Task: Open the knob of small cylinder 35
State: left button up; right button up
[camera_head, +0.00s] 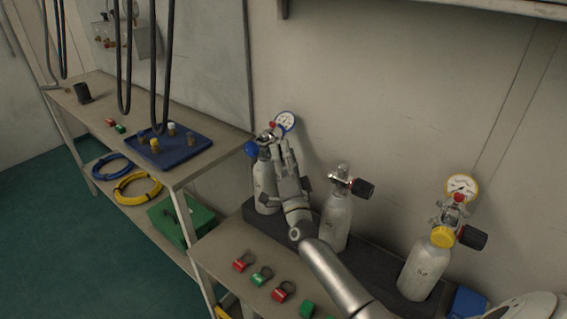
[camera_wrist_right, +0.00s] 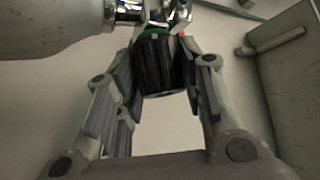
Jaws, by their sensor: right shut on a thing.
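The leftmost small grey cylinder (camera_head: 264,187) stands upright in the dark rack, with a blue cap (camera_head: 250,148) and a white-faced gauge (camera_head: 284,122) on its valve. My right gripper (camera_head: 282,160) is at this valve, on its right side. In the right wrist view, a ribbed black knob (camera_wrist_right: 160,65) with a green ring sits between the fingers of the right gripper (camera_wrist_right: 161,85), which is shut on it. In the head view my gripper hides this knob. The number on the cylinder is not readable. My left gripper is not in view.
Another cylinder (camera_head: 336,221) with a black knob stands to the right; a third (camera_head: 424,268) has a yellow cap and gauge. Red and green tags (camera_head: 262,277) lie on the front bench. A blue tray (camera_head: 181,150) is on the left bench. The wall is close behind.

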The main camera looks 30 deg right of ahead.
jog(key=shift+f, duration=0.1)
dwell(0.3)
jog(key=o, duration=1)
jog(key=v, duration=1.2)
